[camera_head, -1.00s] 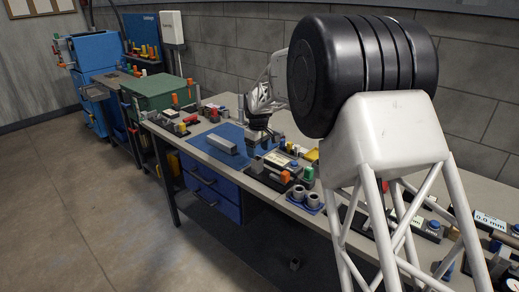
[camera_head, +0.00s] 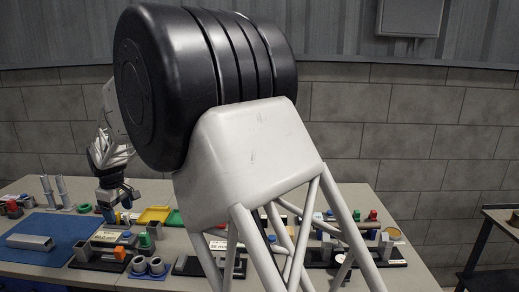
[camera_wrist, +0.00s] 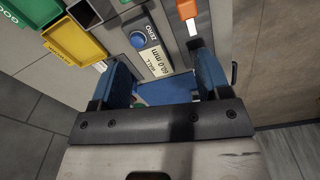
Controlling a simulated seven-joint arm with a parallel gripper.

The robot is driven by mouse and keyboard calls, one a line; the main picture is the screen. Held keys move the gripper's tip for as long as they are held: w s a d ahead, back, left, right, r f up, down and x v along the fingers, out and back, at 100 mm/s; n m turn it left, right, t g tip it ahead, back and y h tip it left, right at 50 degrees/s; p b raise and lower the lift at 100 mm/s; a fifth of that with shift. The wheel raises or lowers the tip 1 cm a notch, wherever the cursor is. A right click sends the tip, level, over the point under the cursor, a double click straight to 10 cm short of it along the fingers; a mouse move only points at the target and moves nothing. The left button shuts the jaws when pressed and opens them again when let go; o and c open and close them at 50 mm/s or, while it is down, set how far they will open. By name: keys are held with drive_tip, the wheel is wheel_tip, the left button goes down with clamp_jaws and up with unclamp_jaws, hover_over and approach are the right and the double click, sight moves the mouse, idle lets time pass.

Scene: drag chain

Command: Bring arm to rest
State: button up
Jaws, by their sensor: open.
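My gripper (camera_head: 115,198) hangs at the left in the head view, above the bench (camera_head: 85,190) and to the right of the blue mat (camera_head: 68,228). In the wrist view its two blue fingers (camera_wrist: 165,82) stand apart with nothing held between them. A blue surface shows in the gap beyond. A label reading 60.0 mm and a round blue button (camera_wrist: 137,40) marked ZERO lie just past the fingertips. My arm's large black joint and white link cover the middle of the head view.
A grey channel piece (camera_head: 30,242) lies on the mat. Yellow tray (camera_head: 153,215) and green tray (camera_head: 175,218) stand near my gripper. More fixtures stand on the right. A block wall (camera_head: 400,140) is behind the bench.

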drive_tip(key=s+d+r+m, duration=0.2)
drive_tip(key=s+d+r, duration=0.15)
drive_tip(key=d, duration=1.05)
drive_tip(key=s+d+r+m+t, duration=0.1)
drive_tip(key=s+d+r+m, duration=0.3)
drive_tip(key=d, duration=0.9)
drive_tip(key=d+r+m, duration=0.1)
drive_tip(key=d+r, duration=0.4)
drive_tip(key=d, duration=0.9)
drive_tip(key=s+d+m, duration=0.4)
drive_tip(key=s+d, duration=0.9)
drive_tip(key=d, duration=0.2)
drive_tip(key=s+d+f+m, duration=0.2)
drive_tip(key=s+d+f, duration=0.1)
drive_tip(key=s+d, duration=0.2)
drive_tip(key=s+d+f+m+t, duration=0.1)
drive_tip(key=s+d, duration=0.4)
drive_tip(key=s, duration=0.5)
drive_tip(key=shift+s+f+m, duration=0.15)
drive_tip(key=shift+f+m, duration=0.65)
drive_tip(key=shift+f, duration=0.3)
